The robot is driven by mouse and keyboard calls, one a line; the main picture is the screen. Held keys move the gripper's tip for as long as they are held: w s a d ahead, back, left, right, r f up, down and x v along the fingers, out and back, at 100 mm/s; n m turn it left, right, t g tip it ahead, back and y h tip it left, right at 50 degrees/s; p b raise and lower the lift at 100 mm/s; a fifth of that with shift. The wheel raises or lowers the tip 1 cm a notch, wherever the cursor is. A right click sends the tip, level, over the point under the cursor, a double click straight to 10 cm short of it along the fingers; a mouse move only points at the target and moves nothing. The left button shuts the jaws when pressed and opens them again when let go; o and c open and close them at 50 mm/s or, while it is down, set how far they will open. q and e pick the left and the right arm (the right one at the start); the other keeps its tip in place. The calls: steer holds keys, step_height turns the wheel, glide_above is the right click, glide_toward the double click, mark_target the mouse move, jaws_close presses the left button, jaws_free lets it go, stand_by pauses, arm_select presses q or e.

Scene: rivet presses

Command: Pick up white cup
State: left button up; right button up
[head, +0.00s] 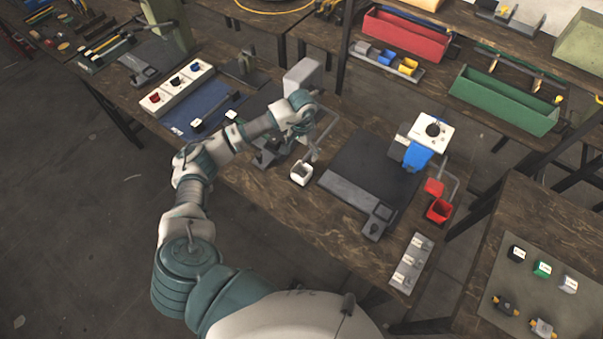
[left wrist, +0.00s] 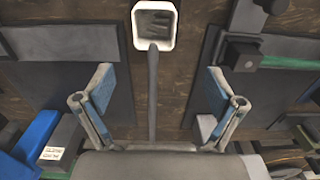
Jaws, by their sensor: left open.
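The white cup (head: 301,174) is a small square open-topped cup near the middle of the workbench. A thin grey rod runs to it. In the left wrist view the cup (left wrist: 155,27) is at the top centre, beyond the fingertips, with its dark inside showing and the rod running down from it between the fingers. My left gripper (left wrist: 155,92) is open, its two blue-padded fingers apart on either side of the rod and not touching the cup. In the head view my left gripper (head: 300,137) is just behind the cup and small. My right gripper is not in view.
A grey strip (head: 411,264) lies at the bench's front. A blue mat (head: 208,110) is left. Bare wood lies in front of the white cup.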

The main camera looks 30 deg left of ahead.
arm_select(q)
glide_above(303, 174)
steer(key=f, duration=0.5)
steer(key=shift+w+a+f+p, duration=0.1)
steer(key=shift+a+f+p, duration=0.2)
steer(key=shift+f, duration=0.1)
steer(key=shift+d+f+p, duration=0.2)
steer(key=shift+f+p, duration=0.1)
steer(key=shift+f, duration=1.1)
steer(key=shift+d+f+p, duration=0.15)
steer(key=shift+f+p, duration=0.15)
steer(key=shift+f, duration=1.05)
steer(key=c, duration=1.1)
